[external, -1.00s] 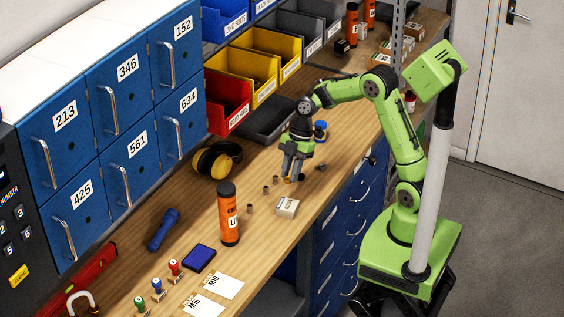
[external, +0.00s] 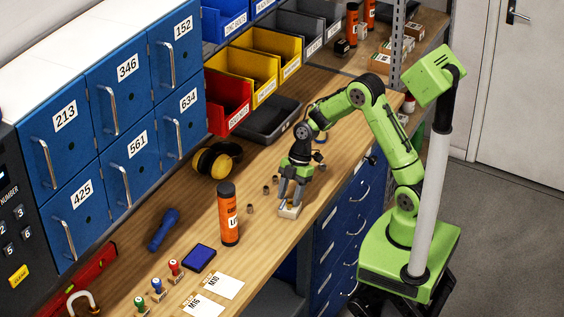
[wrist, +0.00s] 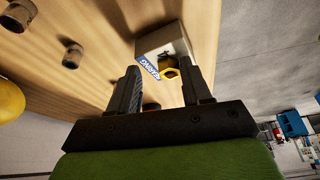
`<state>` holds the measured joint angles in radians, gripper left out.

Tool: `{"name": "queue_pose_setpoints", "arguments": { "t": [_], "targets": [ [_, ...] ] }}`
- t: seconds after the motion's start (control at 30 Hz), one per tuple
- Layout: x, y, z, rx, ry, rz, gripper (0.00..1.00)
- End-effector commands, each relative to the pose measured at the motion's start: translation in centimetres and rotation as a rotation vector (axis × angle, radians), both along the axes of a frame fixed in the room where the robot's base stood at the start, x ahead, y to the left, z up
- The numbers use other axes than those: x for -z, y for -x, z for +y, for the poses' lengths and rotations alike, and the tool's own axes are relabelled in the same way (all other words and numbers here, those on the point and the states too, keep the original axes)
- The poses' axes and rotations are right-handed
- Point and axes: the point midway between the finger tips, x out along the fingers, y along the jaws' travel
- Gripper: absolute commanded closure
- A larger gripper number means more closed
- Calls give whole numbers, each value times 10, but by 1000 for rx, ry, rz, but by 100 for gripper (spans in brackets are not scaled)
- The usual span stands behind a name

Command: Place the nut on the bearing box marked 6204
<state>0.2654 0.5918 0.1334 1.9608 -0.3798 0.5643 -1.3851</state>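The small pale bearing box (external: 289,212) stands near the front edge of the bench, under my gripper (external: 291,202). In the wrist view the box (wrist: 160,42) shows a blue label with part of the word "BEARING"; no number is readable. In the external view the nut is too small and covered to make out.
Several small grey metal pieces (external: 266,190) stand left of the box. An orange bottle (external: 228,215) stands further left. Yellow earmuffs (external: 215,160) and a grey tray (external: 270,122) are behind. The bench front edge is close to the box.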

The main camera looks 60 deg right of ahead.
Motion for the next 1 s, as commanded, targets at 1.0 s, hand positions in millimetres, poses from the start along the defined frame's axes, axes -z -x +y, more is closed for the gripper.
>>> {"name": "queue_pose_setpoints", "arguments": {
  "t": [1.0],
  "targets": [
    [-141,26,-37,136,59,10,50]
  ]
}}
